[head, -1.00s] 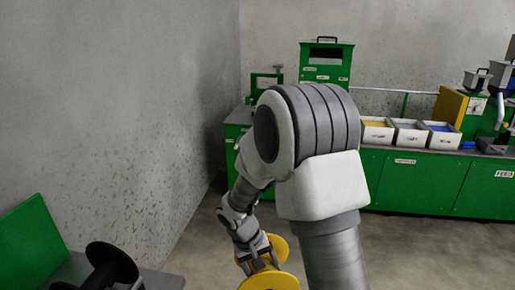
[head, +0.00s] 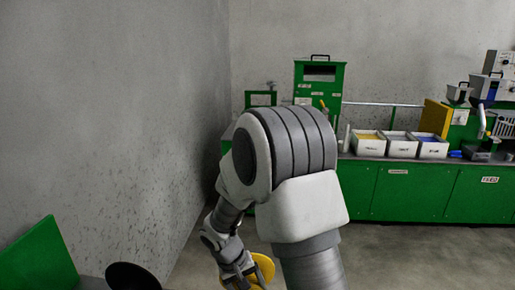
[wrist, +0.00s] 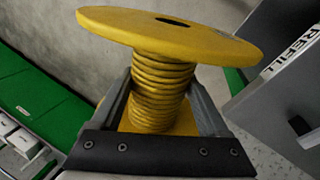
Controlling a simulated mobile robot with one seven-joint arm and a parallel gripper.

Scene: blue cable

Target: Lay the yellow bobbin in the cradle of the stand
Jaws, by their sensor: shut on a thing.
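The yellow bobbin (wrist: 160,80) fills the middle of the wrist view, its near round flange at the top and its ribbed core below. My gripper (wrist: 165,112) is shut on the core, one finger on each side. In the head view the bobbin (head: 263,268) shows low in the picture, partly hidden by my gripper (head: 240,272) and arm. I cannot make out the stand's cradle in either view.
A green bench (head: 415,190) runs along the far wall with white bins (head: 401,147) and machines on it. A green panel (head: 40,258) and a black disc (head: 132,276) are at the lower left. Bare floor (head: 400,262) lies before the bench.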

